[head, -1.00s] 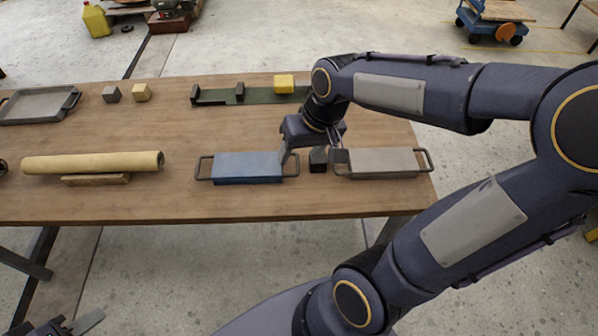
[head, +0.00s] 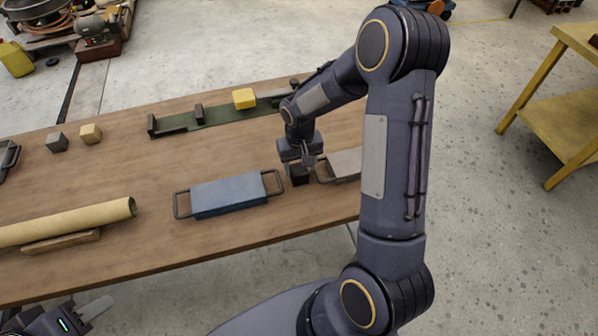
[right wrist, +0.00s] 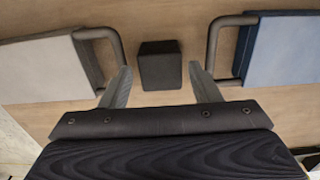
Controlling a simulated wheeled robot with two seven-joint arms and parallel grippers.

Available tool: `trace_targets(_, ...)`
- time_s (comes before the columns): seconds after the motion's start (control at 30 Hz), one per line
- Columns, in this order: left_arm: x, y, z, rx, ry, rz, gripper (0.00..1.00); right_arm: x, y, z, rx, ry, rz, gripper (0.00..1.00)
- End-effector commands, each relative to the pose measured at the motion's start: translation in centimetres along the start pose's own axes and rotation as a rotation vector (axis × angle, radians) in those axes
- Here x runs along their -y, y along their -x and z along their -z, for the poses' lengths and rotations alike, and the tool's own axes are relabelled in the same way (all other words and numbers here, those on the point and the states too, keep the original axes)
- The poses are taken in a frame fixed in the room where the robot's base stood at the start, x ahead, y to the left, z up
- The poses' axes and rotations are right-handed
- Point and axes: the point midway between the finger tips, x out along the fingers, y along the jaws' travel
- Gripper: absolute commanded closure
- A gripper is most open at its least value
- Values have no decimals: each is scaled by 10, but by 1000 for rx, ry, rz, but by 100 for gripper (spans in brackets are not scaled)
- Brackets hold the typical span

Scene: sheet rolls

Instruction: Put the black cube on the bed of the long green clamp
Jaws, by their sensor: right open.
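The black cube (head: 297,173) stands on the table between the blue tray-like block and the grey one. My right gripper (head: 297,161) is open just above it, pointing down. In the right wrist view the black cube (right wrist: 160,66) shows between the two spread fingers (right wrist: 162,80), slightly beyond their tips, with gaps on both sides. The long green clamp (head: 225,116) lies at the back of the table, with dark upright jaws along its bed and a yellow block (head: 244,98) on it. My left gripper (head: 78,314) is at the bottom left, partly cut off, away from the table objects.
The blue block (head: 229,194) and grey block (head: 346,163) have handles close to the cube on either side. A paper roll (head: 80,221) rests on a wooden support at left. Grey (head: 57,142) and tan (head: 91,134) cubes stand behind. The table middle is clear.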

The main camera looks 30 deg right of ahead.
Motion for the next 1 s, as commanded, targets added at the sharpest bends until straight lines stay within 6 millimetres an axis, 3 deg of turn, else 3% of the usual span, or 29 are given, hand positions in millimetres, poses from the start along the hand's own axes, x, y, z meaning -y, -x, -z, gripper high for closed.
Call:
trace_targets(0.1, 0, 1, 1, 0, 0, 0, 64, 0, -11, 0, 1, 1, 0, 44)
trace_targets(0.37, 0, 1, 0, 0, 0, 0, 64, 0, -13, 0, -1, 1, 0, 45)
trace_targets(0.67, 0, 1, 0, 0, 0, 0, 64, 0, -13, 0, -1, 1, 0, 84)
trace_targets(1.0, 0, 1, 0, 0, 0, 0, 64, 0, -6, 1, -3, 1, 1, 84)
